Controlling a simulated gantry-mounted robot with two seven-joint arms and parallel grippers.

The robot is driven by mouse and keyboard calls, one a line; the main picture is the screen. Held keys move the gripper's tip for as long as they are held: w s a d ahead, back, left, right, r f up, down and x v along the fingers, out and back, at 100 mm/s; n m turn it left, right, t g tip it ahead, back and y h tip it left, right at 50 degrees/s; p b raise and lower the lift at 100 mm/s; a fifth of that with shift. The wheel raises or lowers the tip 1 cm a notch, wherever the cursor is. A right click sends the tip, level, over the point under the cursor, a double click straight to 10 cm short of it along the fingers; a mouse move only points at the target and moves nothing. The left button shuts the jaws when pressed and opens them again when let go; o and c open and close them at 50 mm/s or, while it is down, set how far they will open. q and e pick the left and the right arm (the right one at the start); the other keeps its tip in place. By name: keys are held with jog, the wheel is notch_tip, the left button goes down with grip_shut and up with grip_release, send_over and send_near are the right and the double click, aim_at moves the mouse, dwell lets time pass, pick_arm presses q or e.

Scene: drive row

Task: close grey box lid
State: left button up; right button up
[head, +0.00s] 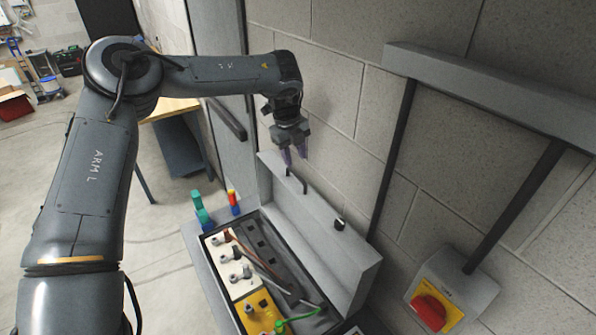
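The grey box (214,262) stands open below the wall, with a dark interior. Its grey lid (330,243) is raised along the box's right side, near the wall. A dark handle shows on the lid's upper edge. My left gripper (294,157) points down just above the far end of the lid. Its two purple-tipped fingers are apart with nothing between them. It seems clear of the lid, though the exact gap is hard to judge. My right gripper is not in view.
Inside the box are white and yellow modules (246,285) with knobs, and a green cable (303,316). Green and red-blue pieces (233,202) stand by the box's far left corner. A yellow-grey switch box with a red knob (430,311) is on the wall at right.

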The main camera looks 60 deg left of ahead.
aim_at(299, 176)
pick_arm(q)
jog(key=shift+w+f+p, duration=0.15)
jog(key=shift+w+f, duration=0.05)
jog(key=shift+f, duration=0.9)
jog(key=shift+w+f+p, duration=0.1)
jog(key=shift+w+f, duration=0.05)
jog(key=shift+f, duration=1)
jog(key=shift+w+f+p, duration=0.15)
jog(key=shift+w+f, duration=0.05)
jog(key=shift+f, duration=0.9)
grip_shut()
